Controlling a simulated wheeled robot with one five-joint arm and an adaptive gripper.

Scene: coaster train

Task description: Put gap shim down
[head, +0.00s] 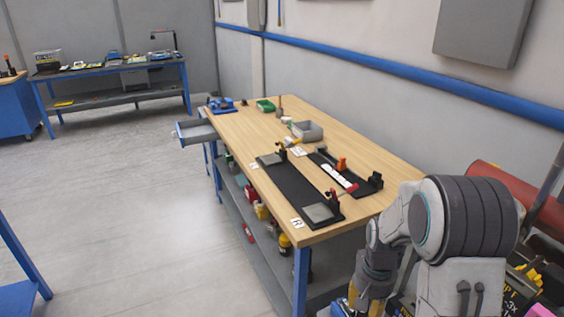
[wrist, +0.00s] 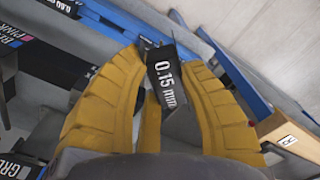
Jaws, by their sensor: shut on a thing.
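My gripper (wrist: 157,52) has yellow ribbed fingers and is shut on the gap shim (wrist: 168,78), a dark strip marked "0.15 mm" in white. The shim stands between the fingers near their tips; its lower end is hidden. In the head view my gripper (head: 367,301) points down at the bottom edge, beside the near end of the wooden workbench (head: 375,152); the shim cannot be made out there.
Dark labelled parts with blue edging, one marked "0.60" (wrist: 66,5), lie beyond and left of the fingers. The floor at left is clear.

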